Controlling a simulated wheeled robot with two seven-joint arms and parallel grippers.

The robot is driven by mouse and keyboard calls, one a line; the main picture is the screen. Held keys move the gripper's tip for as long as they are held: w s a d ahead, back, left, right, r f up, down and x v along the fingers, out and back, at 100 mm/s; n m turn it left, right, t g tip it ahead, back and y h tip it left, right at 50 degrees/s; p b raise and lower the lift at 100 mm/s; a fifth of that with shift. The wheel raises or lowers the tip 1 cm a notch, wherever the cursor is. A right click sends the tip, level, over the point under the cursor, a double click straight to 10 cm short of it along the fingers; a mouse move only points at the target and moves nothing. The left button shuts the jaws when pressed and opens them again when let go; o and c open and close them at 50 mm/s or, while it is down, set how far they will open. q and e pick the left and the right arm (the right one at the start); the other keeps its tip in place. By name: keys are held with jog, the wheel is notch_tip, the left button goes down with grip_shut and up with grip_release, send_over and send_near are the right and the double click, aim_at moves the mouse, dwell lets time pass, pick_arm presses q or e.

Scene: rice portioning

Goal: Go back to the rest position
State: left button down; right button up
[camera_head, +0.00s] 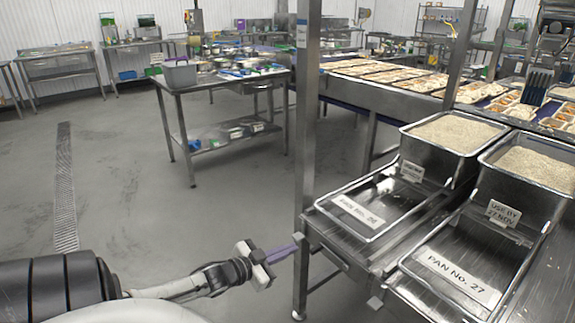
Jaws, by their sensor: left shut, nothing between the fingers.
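My left gripper (283,252) reaches in from the lower left on my grey arm. Its purple fingers are together with nothing between them. It hangs over the open floor, just left of a steel post (305,150), and I cannot tell whether the tips touch the post. My right gripper does not show.
Two steel pans of rice, one at the back (413,145) and one at the right (497,160), stand on a steel rack right of the post. A cluttered table (180,85) stands behind. A conveyor (395,100) carries many food trays. The left floor is clear.

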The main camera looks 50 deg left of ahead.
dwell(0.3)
pick_arm(q)
jog(key=s+d+f+g, duration=0.1)
jog(key=s+d+f, duration=0.15)
jog(key=d, duration=0.25)
jog(key=s+d+f+g+h, duration=0.1)
jog(key=s+d+f, duration=0.1)
jog(key=d+f, duration=0.3)
jog(key=s+d+f+g, duration=0.1)
jog(key=s+d+f, duration=0.15)
jog(key=d, duration=0.35)
jog(key=s+d+g, duration=0.1)
jog(key=s+d, duration=0.2)
jog(key=d, duration=0.3)
jog(key=s+d+g+h, duration=0.1)
jog(key=s+d, duration=0.3)
jog(key=d, duration=0.3)
jog(key=s+d+f+g+h, duration=0.1)
jog(key=s+d+g, duration=0.1)
jog(key=s+d, duration=0.2)
jog(key=d, duration=0.3)
jog(key=shift+d+n, duration=0.2)
jog(key=shift+n, duration=0.1)
